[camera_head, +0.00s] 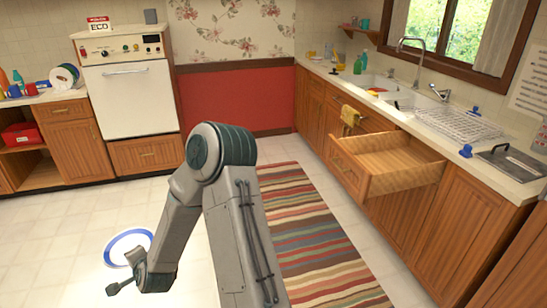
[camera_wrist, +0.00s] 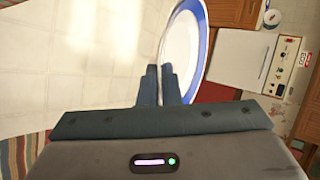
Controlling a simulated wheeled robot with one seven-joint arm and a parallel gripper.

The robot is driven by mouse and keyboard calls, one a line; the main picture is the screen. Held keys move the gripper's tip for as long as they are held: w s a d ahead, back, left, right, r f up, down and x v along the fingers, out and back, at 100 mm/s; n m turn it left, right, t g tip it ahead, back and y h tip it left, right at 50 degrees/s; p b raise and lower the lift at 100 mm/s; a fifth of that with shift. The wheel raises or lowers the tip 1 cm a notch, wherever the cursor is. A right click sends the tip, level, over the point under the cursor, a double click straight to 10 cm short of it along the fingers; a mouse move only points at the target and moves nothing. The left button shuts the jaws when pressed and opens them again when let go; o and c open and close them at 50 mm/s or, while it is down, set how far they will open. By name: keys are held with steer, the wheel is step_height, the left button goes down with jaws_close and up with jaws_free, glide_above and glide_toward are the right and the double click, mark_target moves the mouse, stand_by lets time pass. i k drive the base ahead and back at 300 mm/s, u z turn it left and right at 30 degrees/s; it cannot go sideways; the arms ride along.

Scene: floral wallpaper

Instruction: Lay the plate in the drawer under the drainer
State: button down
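The plate (camera_head: 124,246), white with a blue rim, is held above the floor at the lower left of the head view. In the wrist view the plate (camera_wrist: 182,45) is seen at a steep angle, its edge between the two fingers. My gripper (camera_wrist: 160,88) is shut on that edge; it also shows in the head view (camera_head: 137,257). The drawer (camera_head: 388,163) stands pulled open below the right-hand counter and looks empty. The wire drainer (camera_head: 460,123) lies on the counter above it. The plate is far to the left of the drawer.
A striped rug (camera_head: 318,240) lies between my arm and the right-hand cabinets. A yellow cloth (camera_head: 350,116) hangs at the cabinet front near the drawer. A white oven (camera_head: 126,95) stands at the back left. The tiled floor around the plate is clear.

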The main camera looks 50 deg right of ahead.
mark_target(378, 170)
steer(key=k, duration=1.95)
steer(key=z, duration=1.7)
steer(key=i, duration=1.65)
